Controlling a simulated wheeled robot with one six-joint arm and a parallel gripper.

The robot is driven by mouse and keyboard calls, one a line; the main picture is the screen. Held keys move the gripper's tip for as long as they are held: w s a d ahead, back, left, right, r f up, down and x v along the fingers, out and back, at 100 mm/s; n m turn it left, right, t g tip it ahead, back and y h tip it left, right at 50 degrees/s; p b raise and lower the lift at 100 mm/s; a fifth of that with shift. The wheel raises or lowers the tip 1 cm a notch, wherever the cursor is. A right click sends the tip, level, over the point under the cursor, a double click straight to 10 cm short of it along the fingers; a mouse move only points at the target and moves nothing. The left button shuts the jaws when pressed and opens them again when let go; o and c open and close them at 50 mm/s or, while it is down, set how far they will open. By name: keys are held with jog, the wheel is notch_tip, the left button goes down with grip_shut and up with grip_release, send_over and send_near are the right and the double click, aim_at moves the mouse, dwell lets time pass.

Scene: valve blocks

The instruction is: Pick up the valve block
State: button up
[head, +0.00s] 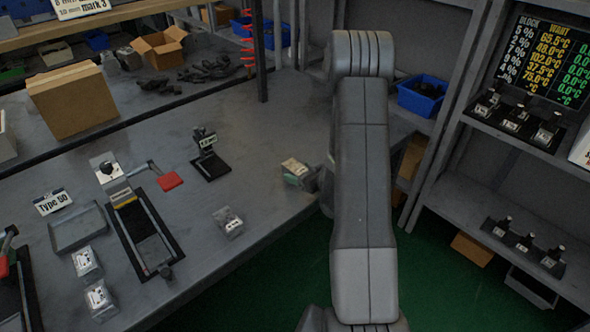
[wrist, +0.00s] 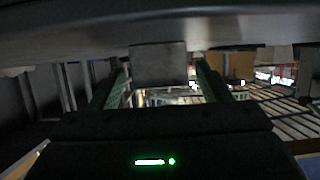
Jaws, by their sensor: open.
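Several pale valve blocks with white labels lie on the grey workbench (head: 255,120). One valve block (head: 232,222) lies alone near the bench's front edge; two more, an upper one (head: 86,262) and a lower one (head: 100,300), lie at the lower left. A small tan-topped block-like thing (head: 294,168) is at the bench's right side, beside my arm; I cannot tell exactly what it is. In the wrist view my gripper (wrist: 162,70) is open, with green fingers apart. A plain grey box shape (wrist: 158,62) shows between them; contact cannot be told. My arm hides much of the head view's middle.
A black fixture (head: 145,235), an empty grey tray (head: 78,230) and a small black stand (head: 209,160) occupy the bench. Cardboard boxes stand at the back. A shelf rack with valve parts (head: 522,245) is at the right. Bare bench lies around the lone block.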

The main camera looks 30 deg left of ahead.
jog(key=shift+w+a+f, duration=0.2)
jog(key=shift+a+f, duration=0.05)
jog(key=shift+a, duration=0.35)
jog(key=c, duration=1.3)
jog(key=shift+r, duration=0.2)
jog(key=shift+c, duration=0.2)
